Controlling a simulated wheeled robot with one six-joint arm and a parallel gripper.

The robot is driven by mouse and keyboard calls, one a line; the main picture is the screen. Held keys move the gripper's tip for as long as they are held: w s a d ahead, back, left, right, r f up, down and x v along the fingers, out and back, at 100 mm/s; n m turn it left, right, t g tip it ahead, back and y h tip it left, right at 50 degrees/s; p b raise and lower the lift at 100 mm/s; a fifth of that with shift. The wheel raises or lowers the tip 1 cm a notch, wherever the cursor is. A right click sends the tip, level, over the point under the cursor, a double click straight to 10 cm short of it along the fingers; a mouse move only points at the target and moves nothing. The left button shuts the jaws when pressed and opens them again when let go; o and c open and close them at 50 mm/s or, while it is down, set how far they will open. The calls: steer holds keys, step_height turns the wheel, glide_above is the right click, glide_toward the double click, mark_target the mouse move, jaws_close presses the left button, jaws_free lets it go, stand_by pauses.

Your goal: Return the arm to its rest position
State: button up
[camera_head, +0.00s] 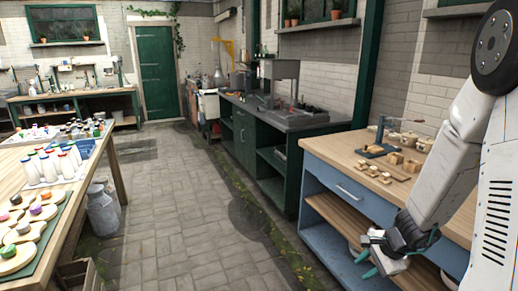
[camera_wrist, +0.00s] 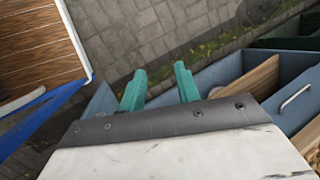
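My white arm comes in from the right edge of the head view. My gripper (camera_head: 376,262) hangs low in front of the blue cabinet (camera_head: 346,190) with the wooden top. In the wrist view, my gripper (camera_wrist: 161,88) shows its two green fingers apart, with nothing between them. Beyond the fingers I see stone paving and the blue cabinet's side. I cannot tell whether the arm touches the cabinet; in the head view it overlaps the shelves.
A wooden table (camera_head: 121,187) with bottles and boards stands at left, a milk churn (camera_head: 102,210) beside it. Dark green cabinets (camera_head: 246,140) line the right wall. The paved aisle (camera_head: 185,210) is clear up to the green door (camera_head: 158,73).

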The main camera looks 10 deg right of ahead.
steer(key=s+a+r+n+g+y, duration=0.2)
steer(key=s+a+r+n, duration=0.3)
steer(key=a+r+n, duration=0.45)
steer(key=s+a+r+n+h, duration=0.2)
steer(key=s+r+n, duration=0.2)
steer(key=s+r, duration=0.3)
steer(key=s+a+r+n+h, duration=0.2)
steer(key=s+r+n+h, duration=0.1)
steer(key=s+r, duration=0.5)
steer(key=shift+s+a+r+n, duration=0.2)
steer(key=shift+a+r+n, duration=0.3)
steer(key=shift+r, duration=0.45)
steer(key=shift+d, duration=0.1)
